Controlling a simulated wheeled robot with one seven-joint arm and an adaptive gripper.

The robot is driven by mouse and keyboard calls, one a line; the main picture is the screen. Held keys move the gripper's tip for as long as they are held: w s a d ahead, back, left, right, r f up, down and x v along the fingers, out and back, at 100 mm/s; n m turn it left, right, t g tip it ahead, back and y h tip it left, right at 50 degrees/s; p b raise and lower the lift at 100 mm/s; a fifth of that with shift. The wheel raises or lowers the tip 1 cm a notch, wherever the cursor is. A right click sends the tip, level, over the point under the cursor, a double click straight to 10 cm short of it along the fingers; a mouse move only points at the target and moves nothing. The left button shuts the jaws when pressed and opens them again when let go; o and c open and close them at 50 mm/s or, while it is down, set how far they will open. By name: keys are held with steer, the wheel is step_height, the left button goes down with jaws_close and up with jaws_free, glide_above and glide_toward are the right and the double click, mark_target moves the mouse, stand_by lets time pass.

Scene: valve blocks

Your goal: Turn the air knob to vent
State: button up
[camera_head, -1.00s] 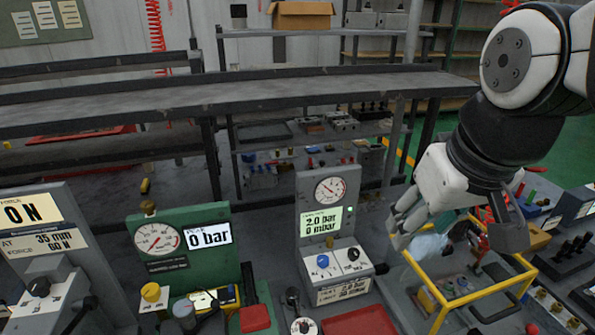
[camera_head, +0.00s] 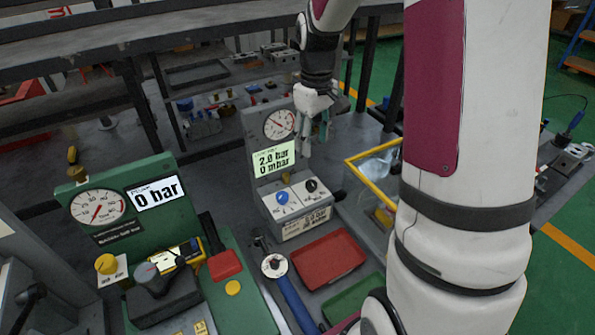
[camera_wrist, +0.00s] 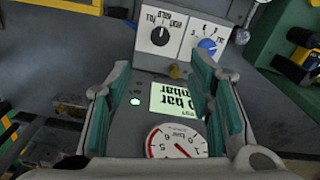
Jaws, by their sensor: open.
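A grey test unit (camera_head: 262,180) stands mid-view with a round gauge (camera_head: 279,125) and a lit display (camera_head: 274,160) reading 2.0 bar, 0 mbar. On its sloped front are a blue knob (camera_head: 282,198) and, to its right, a black knob (camera_head: 311,185). In the wrist view the black knob (camera_wrist: 160,36) has words around it, too blurred to read surely; the blue knob (camera_wrist: 208,46) has a marked scale. Which is the air knob I cannot read. My gripper (camera_head: 315,135) is open and empty, above and behind the black knob, apart from it. Its fingers (camera_wrist: 163,75) frame the display.
A green unit (camera_head: 130,225) showing 0 bar stands left. A red tray (camera_head: 328,258) lies in front of the grey unit. A yellow-framed box (camera_head: 372,185) stands close on its right. My arm hides much of the right side.

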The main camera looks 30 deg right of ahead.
mark_target(311, 183)
step_height(311, 183, down, 14)
steer(key=shift+r+p, duration=0.2)
steer(key=shift+p, duration=0.15)
steer(key=shift+c, duration=0.6)
jaws_close()
